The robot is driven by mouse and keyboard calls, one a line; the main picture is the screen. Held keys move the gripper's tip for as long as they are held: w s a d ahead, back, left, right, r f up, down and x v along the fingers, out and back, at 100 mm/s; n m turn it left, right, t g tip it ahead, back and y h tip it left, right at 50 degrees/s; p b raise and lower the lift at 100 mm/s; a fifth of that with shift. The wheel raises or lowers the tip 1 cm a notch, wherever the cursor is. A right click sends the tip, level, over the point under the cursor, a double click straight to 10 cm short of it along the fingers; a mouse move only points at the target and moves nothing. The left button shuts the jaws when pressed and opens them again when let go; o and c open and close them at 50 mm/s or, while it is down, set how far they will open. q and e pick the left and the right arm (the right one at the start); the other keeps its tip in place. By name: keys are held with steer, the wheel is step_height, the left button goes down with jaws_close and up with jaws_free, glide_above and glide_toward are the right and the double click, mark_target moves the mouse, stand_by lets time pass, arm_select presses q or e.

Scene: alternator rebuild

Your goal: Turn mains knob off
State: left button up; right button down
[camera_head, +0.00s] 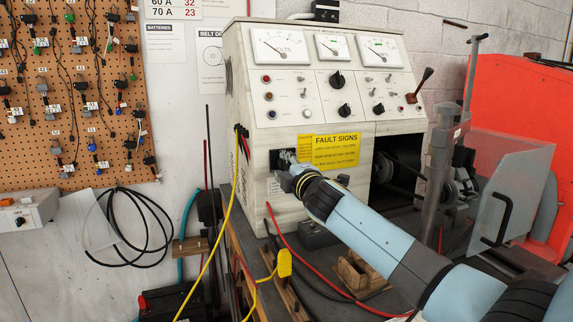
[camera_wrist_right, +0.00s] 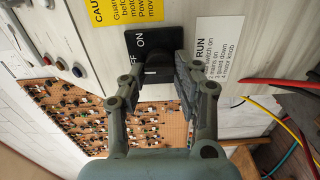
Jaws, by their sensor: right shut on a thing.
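The mains knob (camera_wrist_right: 158,62) is black and sits on a black plate (camera_wrist_right: 139,41) with white ON lettering and a partly hidden second label ending in "FF". In the head view the plate (camera_head: 276,158) is low on the front of the white test bench, mostly behind my gripper. My right gripper (camera_head: 287,163) reaches it from the lower right. In the right wrist view the fingers of the gripper (camera_wrist_right: 160,70) are shut on the knob, one on each side. The fingers hide part of the knob and plate. My left gripper is not in view.
The test bench (camera_head: 312,97) has dials, small knobs and switches above, and a yellow fault sign (camera_head: 330,151). A yellow cable (camera_head: 228,215) and a red cable (camera_head: 305,262) run near my arm. A clear guard (camera_head: 514,190) stands to the right.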

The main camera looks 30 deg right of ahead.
steer(key=shift+f+n, duration=0.15)
steer(key=shift+n, duration=0.15)
steer(key=c, duration=1)
jaws_free()
steer(key=shift+o, duration=0.2)
steer(key=v, duration=1.2)
